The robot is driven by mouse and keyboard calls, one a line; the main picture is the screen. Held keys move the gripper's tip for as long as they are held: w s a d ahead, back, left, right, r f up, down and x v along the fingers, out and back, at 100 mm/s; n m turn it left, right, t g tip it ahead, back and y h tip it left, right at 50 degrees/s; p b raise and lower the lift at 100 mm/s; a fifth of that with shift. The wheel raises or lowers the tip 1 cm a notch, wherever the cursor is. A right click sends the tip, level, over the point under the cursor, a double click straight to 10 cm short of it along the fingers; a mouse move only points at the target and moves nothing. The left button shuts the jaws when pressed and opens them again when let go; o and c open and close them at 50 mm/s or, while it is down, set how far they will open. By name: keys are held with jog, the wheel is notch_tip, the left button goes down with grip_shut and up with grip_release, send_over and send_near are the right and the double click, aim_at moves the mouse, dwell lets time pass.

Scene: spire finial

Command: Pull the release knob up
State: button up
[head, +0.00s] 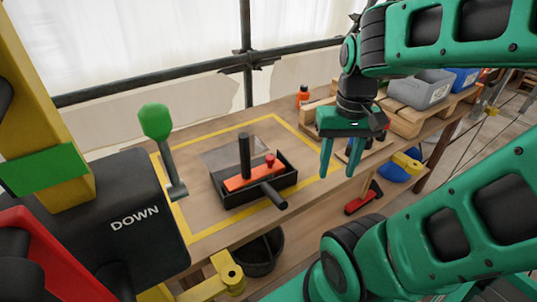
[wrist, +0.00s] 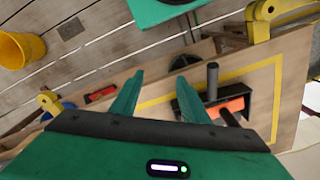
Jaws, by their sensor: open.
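A small red knob (head: 270,160) stands on an orange bar (head: 250,178) inside a black tray (head: 288,177) on the workbench. A dark upright post (head: 245,155) rises from the bar, and a dark cylindrical handle (head: 273,195) sticks out over the tray's front. My gripper (head: 339,168) is open and empty, fingers pointing down, to the right of the tray and apart from it. In the wrist view my gripper (wrist: 159,82) shows at the left of the tray; the orange bar (wrist: 235,105) and post (wrist: 212,78) are visible there, but I cannot make out the red knob.
A yellow tape outline (head: 215,238) surrounds the tray on the wooden bench. At left is a black box marked DOWN (head: 130,225) with a green-tipped lever (head: 155,122). Pallets with a grey bin (head: 420,90) stand at the back right. A black bucket (head: 262,255) sits below.

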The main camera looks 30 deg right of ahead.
jog(key=w+r+n, duration=0.1)
jog(key=w, duration=1.1)
jog(key=n, duration=0.2)
send_over(270, 157)
notch_tip(270, 157, down, 11)
jog(key=shift+f, duration=0.1)
